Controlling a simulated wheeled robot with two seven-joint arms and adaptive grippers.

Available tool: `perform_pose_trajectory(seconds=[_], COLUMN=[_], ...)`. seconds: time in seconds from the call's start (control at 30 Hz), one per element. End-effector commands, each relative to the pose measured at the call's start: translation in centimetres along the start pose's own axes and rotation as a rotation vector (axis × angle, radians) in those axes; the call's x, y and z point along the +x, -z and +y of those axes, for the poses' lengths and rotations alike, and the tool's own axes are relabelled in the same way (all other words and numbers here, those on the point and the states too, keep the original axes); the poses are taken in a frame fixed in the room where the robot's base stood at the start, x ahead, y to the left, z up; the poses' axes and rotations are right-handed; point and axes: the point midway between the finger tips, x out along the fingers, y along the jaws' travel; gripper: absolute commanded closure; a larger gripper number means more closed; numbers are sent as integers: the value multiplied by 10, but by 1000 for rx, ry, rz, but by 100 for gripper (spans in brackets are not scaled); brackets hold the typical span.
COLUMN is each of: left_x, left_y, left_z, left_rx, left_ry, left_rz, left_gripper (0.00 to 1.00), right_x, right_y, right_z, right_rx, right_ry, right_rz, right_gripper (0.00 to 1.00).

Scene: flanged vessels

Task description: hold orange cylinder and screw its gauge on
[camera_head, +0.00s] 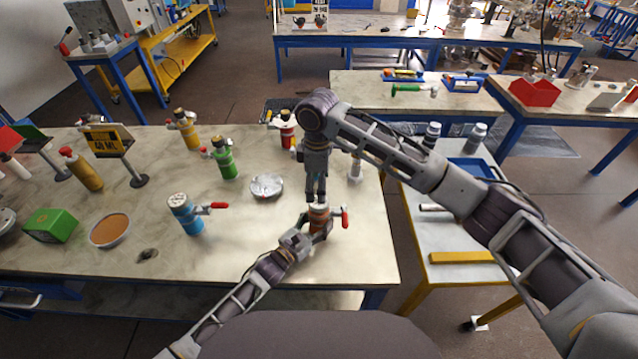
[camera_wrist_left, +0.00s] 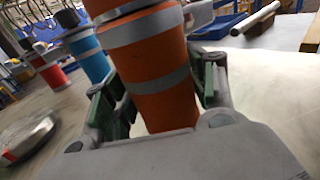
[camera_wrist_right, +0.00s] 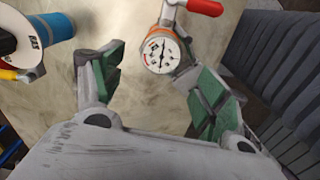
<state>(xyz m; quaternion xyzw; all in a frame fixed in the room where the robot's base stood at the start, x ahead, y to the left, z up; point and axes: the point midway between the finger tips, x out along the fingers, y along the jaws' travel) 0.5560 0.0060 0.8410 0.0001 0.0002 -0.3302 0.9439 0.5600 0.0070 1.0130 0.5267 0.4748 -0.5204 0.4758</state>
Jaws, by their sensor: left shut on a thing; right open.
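The orange cylinder (camera_head: 318,218) with grey bands stands near the table's front right edge. My left gripper (camera_head: 306,228) is shut around its side, and the left wrist view shows the orange body (camera_wrist_left: 158,75) between the green pads. A round white-dial gauge (camera_wrist_right: 160,52) with a needle shows over the cylinder's top in the right wrist view; I cannot tell how firmly it sits. A red handle (camera_wrist_right: 204,6) sticks out beside it. My right gripper (camera_head: 316,198) points down above the cylinder, open, its fingers (camera_wrist_right: 158,88) apart and holding nothing.
A blue cylinder (camera_head: 187,216), a green one (camera_head: 224,160), a red one (camera_head: 287,130) and a yellow one (camera_head: 187,132) stand on the table. A shiny bowl (camera_head: 266,186) lies left of my grippers. A side table (camera_head: 450,275) holds a yellow bar.

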Motion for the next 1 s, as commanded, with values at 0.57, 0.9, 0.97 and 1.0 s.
perform_pose_trajectory(seconds=[0.57, 0.9, 0.97, 1.0], left_x=[0, 0, 0, 0], left_y=[-1, -1, -1, -1], left_z=[0, 0, 0, 0], left_rx=[0, 0, 0, 0], left_ry=[-1, 0, 0, 0], left_rz=[-1, -1, -1, -1], left_gripper=[100, 100, 100, 100], right_x=[0, 10, 15, 18], right_y=[-4, -4, -4, -4], right_z=[-1, -1, -1, -1], right_rx=[-98, -96, -96, -96], right_ry=[9, 10, 10, 10], right_rz=[-5, -6, -6, -6], right_gripper=[26, 26, 26, 26])
